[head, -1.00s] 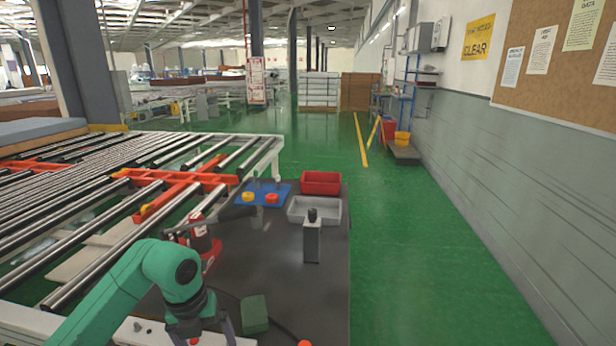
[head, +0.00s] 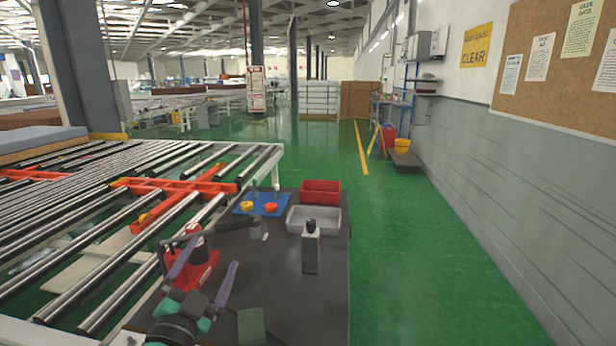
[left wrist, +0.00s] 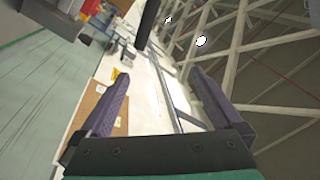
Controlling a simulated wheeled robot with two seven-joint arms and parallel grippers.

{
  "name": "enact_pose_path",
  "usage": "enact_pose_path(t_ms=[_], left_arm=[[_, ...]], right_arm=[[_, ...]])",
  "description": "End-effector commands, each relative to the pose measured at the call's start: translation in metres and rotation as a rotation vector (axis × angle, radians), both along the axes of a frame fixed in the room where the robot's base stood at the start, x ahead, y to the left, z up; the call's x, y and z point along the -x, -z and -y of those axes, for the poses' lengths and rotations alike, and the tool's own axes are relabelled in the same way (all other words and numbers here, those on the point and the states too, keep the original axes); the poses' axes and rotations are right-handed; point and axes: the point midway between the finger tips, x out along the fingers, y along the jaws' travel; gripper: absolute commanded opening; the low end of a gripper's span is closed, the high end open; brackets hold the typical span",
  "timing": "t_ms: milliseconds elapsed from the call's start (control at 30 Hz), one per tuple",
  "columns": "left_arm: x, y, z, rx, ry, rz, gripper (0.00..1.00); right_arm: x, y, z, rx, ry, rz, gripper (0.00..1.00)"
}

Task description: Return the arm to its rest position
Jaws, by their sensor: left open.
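My left gripper (head: 204,274) is at the bottom of the head view, over the near left part of the dark table (head: 275,285). Its two purple fingers are spread apart with nothing between them. In the left wrist view the open fingers (left wrist: 165,108) frame only the distant wall and roof beams. My right gripper is not in view.
A roller conveyor (head: 90,250) runs along the left. Green floor (head: 420,270) is clear on the right.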

Motion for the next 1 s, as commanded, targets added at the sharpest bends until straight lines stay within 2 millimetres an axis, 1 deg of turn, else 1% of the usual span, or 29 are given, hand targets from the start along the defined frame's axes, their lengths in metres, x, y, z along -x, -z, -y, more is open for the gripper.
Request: enact_pose_path(t_ms=[33, 67, 100, 167, 200, 267, 300, 367, 400, 467, 500, 633, 667, 700, 767, 800, 867, 900, 967, 1000], left_arm=[[0.005, 0.037, -0.027, 0.103, -0.096, -0.149, 1.0], [0.01, 0.061, -0.04, 0.158, -0.15, -0.244, 1.0], [0.021, 0.092, -0.054, 0.219, -0.21, -0.367, 1.0], [0.04, 0.134, -0.066, 0.29, -0.277, -0.537, 1.0], [0.054, 0.158, -0.07, 0.326, -0.309, -0.64, 1.0], [0.076, 0.189, -0.072, 0.369, -0.344, -0.781, 1.0], [0.091, 0.206, -0.072, 0.392, -0.36, -0.866, 1.0], [0.114, 0.228, -0.07, 0.42, -0.378, -0.985, 1.0], [0.128, 0.24, -0.067, 0.435, -0.386, -1.06, 1.0], [0.151, 0.256, -0.062, 0.454, -0.391, -1.166, 1.0], [0.165, 0.265, -0.058, 0.466, -0.392, -1.235, 1.0], [0.214, 0.287, -0.045, 0.49, -0.382, -1.45, 1.0], [0.214, 0.298, -0.044, 0.487, -0.382, -1.466, 1.0], [0.21, 0.314, -0.044, 0.483, -0.387, -1.47, 1.0], [0.206, 0.336, -0.043, 0.48, -0.39, -1.477, 1.0], [0.205, 0.352, -0.043, 0.478, -0.392, -1.483, 1.0], [0.204, 0.376, -0.043, 0.475, -0.394, -1.493, 1.0], [0.204, 0.393, -0.042, 0.472, -0.396, -1.5, 1.0], [0.207, 0.421, -0.042, 0.469, -0.398, -1.512, 1.0], [0.21, 0.44, -0.042, 0.465, -0.4, -1.52, 1.0]], right_arm=[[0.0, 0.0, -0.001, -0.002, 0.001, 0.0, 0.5], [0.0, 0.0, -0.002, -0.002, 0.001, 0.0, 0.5], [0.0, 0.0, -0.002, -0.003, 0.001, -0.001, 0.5], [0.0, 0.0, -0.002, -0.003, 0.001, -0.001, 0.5], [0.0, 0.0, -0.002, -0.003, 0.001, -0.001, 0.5], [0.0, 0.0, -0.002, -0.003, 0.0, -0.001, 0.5], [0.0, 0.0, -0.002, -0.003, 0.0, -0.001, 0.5], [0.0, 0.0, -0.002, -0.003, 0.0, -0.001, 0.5], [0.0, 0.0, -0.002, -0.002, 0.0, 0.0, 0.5], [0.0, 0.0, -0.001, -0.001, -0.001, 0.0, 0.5], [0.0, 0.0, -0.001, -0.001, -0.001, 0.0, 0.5], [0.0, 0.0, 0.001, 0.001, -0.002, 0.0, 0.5], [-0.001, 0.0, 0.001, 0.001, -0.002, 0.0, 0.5], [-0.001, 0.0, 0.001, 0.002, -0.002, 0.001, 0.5], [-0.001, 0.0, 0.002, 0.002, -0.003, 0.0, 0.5], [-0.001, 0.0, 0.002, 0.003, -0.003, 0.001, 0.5], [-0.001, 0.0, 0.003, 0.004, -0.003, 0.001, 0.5], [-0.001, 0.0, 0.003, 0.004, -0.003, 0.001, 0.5], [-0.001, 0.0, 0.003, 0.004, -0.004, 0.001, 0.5], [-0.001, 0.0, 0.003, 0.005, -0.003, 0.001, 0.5]])
